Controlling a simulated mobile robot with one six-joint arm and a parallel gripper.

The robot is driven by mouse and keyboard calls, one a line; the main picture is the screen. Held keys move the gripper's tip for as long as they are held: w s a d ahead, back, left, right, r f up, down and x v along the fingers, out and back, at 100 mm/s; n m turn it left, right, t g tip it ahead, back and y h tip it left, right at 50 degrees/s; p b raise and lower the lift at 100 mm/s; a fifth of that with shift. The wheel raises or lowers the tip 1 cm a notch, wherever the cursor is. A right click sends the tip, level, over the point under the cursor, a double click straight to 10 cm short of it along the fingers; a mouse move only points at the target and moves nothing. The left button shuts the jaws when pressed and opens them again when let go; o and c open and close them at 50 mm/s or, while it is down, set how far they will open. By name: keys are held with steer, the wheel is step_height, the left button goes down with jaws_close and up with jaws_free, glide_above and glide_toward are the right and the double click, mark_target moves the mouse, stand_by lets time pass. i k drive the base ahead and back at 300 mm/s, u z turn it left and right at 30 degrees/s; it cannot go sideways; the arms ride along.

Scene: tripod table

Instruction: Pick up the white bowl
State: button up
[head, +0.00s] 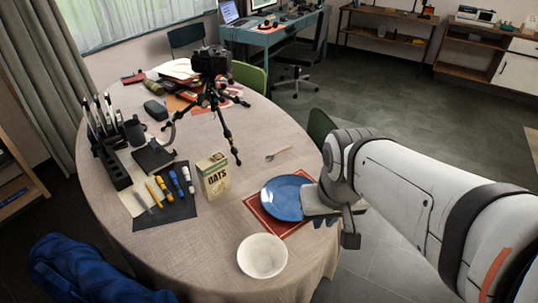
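The white bowl (262,257) stands upright on the cloth-covered round table (150,240), close to its front edge. It looks empty. My gripper (338,228) is to the right of the bowl and a little farther back, apart from it. The gripper overlaps the right edge of the blue plate (282,197) in the picture. Its fingers are small and partly hidden by its own body, so I cannot tell how wide they stand or how high they are above the table.
The blue plate lies on a red placemat (257,218) behind the bowl. An oats box (214,177) stands left of the plate, and a fork (278,153) lies behind it. A tripod with a camera (211,62) stands farther back. The cloth left of the bowl is clear.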

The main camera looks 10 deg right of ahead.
mark_target(261, 256)
steer(key=z, duration=1)
steer(key=k, duration=1.5)
steer(key=u, duration=0.3)
steer(key=i, duration=1)
steer(key=u, duration=0.1)
